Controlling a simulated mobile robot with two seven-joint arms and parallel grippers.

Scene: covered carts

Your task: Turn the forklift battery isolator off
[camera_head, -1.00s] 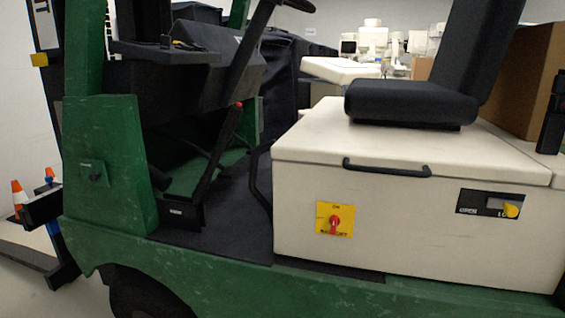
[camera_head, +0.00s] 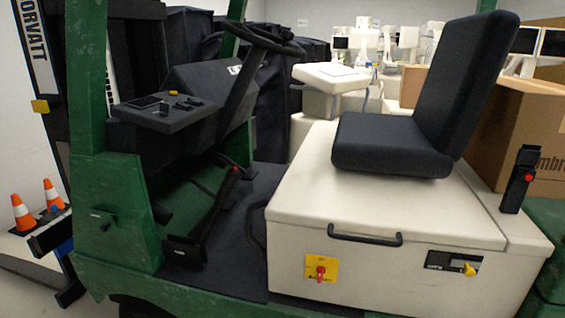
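The battery isolator is a red rotary knob (camera_head: 320,270) on a yellow square plate (camera_head: 333,264). It sits low on the left part of the front face of the cream battery box (camera_head: 380,272) under the forklift seat. The small print on the plate is too small to read now. To the right on the same face is a black latch panel (camera_head: 440,261) with a yellow knob (camera_head: 469,269). A black handle bar (camera_head: 365,238) runs along the lid edge above. Neither of my grippers is in view.
The green forklift body (camera_head: 115,200) carries a black seat (camera_head: 400,140), steering wheel (camera_head: 262,38) and floor with a red-tipped lever. A cardboard box (camera_head: 505,130) stands behind the seat. Orange cones (camera_head: 22,212) stand at far left. Covered carts fill the back.

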